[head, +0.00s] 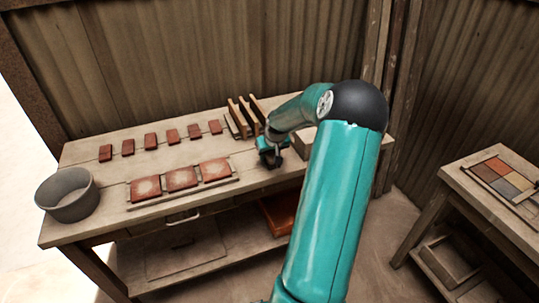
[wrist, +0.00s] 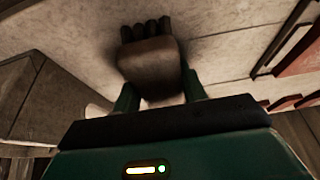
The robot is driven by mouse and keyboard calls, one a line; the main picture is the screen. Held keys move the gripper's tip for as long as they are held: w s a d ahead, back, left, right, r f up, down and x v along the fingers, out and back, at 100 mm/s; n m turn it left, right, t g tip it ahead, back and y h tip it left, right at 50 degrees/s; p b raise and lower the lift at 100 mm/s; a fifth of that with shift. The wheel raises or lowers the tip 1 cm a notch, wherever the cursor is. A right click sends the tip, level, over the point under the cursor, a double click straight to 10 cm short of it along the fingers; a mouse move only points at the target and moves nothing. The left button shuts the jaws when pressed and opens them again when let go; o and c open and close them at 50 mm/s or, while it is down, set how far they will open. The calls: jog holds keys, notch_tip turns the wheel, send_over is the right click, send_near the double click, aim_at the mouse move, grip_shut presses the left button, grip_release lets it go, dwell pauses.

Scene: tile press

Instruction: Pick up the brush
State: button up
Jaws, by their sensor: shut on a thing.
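The brush (wrist: 150,65) shows in the wrist view as a brownish-grey block with several dark tufts at its far end. My gripper (wrist: 156,98) is shut on it, one green finger on each side of the block. In the head view my gripper (head: 271,158) is low over the right part of the workbench (head: 110,222), to the right of the tile tray. The brush there is mostly hidden by the gripper. A dark shadow lies close around it on the bench top. I cannot tell whether it touches the bench.
A tray of three pale-centred red tiles (head: 181,179) lies left of my gripper. Several small red tiles (head: 151,141) lie in a row behind. Upright wooden slats (head: 248,116) stand behind the gripper. A grey bucket (head: 67,196) is at the left end. A side table (head: 470,190) stands right.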

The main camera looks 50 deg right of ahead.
jog(key=shift+r, duration=0.25)
jog(key=r, duration=0.3)
jog(key=shift+a+r, duration=0.3)
jog(key=shift+r, duration=0.1)
jog(key=a+r, duration=0.9)
jog(key=a, duration=0.4)
jog(key=shift+w+a, duration=0.2)
jog(key=shift+w, duration=0.15)
jog(key=shift+o, duration=1.4)
jog(key=shift+c, duration=0.8)
